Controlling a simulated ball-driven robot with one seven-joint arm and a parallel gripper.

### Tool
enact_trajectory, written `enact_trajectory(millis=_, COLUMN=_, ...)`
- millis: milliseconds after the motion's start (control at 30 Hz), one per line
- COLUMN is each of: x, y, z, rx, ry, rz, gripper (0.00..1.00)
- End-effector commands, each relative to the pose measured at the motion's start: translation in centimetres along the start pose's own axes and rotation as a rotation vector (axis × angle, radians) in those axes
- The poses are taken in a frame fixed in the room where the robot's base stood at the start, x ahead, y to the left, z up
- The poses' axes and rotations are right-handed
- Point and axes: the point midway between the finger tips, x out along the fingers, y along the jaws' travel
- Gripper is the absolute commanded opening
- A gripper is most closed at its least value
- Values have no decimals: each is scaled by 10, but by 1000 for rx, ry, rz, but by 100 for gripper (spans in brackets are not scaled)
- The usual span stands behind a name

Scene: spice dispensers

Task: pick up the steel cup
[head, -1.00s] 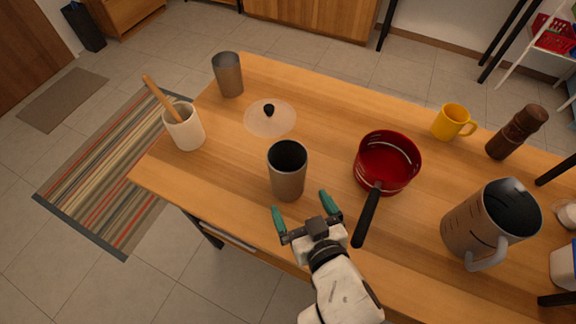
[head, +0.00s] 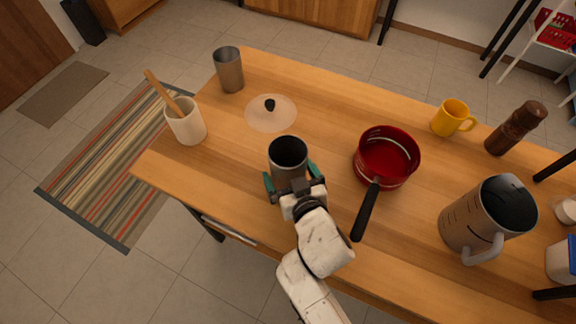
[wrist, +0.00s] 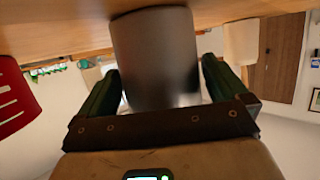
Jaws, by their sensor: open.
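A steel cup (head: 288,154) stands upright near the front edge of the wooden table. My gripper (head: 291,174) is open, with one green finger on each side of this cup's near part. In the wrist view the picture is upside down, and the cup (wrist: 155,58) fills the space between the two spread fingers. I cannot tell whether either finger touches it. A second, similar steel cup (head: 229,72) stands at the table's far left corner, well away from my gripper.
A red saucepan (head: 387,157) sits just right of my gripper, its black handle pointing toward the front edge. A glass lid (head: 271,115) lies behind the near cup. A white utensil pot (head: 187,124) is left, a yellow mug (head: 450,118), pepper mill (head: 515,128) and large jug (head: 484,216) right.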

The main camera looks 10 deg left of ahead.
Motion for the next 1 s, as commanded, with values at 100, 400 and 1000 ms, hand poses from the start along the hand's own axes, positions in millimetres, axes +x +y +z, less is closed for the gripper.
enact_trajectory(millis=100, x=0, y=0, z=0, rx=0, ry=0, rz=0, gripper=94)
enact_trajectory(millis=400, x=0, y=0, z=0, rx=0, ry=-1, rz=0, gripper=66)
enact_trajectory(millis=1000, x=-4, y=0, z=-12, rx=1, ry=4, rz=0, gripper=50)
